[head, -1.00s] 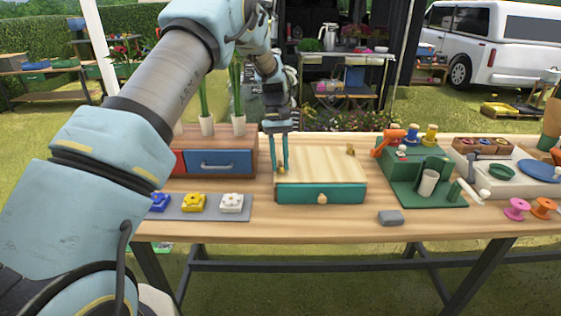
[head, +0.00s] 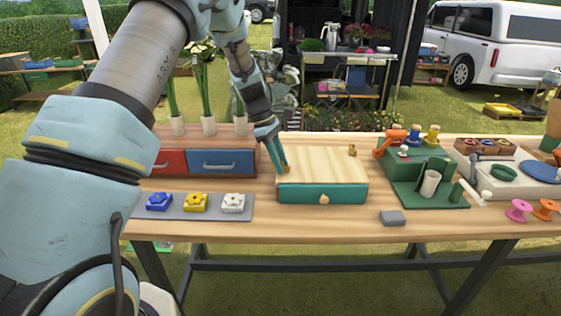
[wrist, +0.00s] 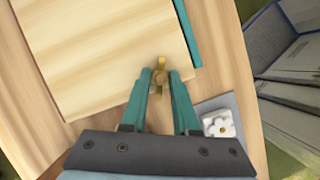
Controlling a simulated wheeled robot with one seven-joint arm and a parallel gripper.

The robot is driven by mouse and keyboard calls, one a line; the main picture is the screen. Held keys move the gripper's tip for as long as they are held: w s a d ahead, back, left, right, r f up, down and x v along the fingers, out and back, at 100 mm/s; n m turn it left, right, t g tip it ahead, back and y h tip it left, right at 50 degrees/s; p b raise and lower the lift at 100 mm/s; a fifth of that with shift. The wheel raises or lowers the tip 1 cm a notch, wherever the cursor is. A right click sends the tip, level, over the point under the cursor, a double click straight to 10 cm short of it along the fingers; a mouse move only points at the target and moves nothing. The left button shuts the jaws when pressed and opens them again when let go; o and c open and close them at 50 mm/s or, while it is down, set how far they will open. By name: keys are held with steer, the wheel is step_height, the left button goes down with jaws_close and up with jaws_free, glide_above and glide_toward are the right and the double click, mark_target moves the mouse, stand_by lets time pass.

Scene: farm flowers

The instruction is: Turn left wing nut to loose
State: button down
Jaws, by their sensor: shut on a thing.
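The left wing nut (wrist: 160,78) is a small brass piece on the left side of the wooden top of a teal-fronted box (head: 322,194). My gripper (head: 285,170) reaches down to it at a slant in the head view. In the wrist view my gripper (wrist: 160,84) has its teal fingers closed on either side of the wing nut, with one wing showing beyond the fingertips. In the head view the fingers hide most of this nut. The right wing nut (head: 351,150) stands free near the box's back right corner.
A red and blue drawer unit (head: 223,163) with flower vases stands left of the box. A grey strip (head: 178,213) with blue, yellow and white flower pieces lies in front of it. A green stand (head: 436,196) is at the right. A grey block (head: 391,217) lies near the front edge.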

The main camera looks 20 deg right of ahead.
steer(key=n+t+h, duration=0.1)
steer(key=n, duration=0.3)
steer(key=shift+s+a+n+p, duration=0.1)
steer(key=shift+s+n+p, duration=0.05)
steer(key=shift+n+p, duration=0.2)
steer(key=shift+n+t, duration=0.25)
steer(key=shift+t, duration=0.05)
steer(key=c, duration=0.7)
jaws_free()
steer(key=b+v, duration=0.2)
steer(key=v, duration=0.8)
steer(key=shift+a+r, duration=0.25)
steer(key=shift+r, duration=0.1)
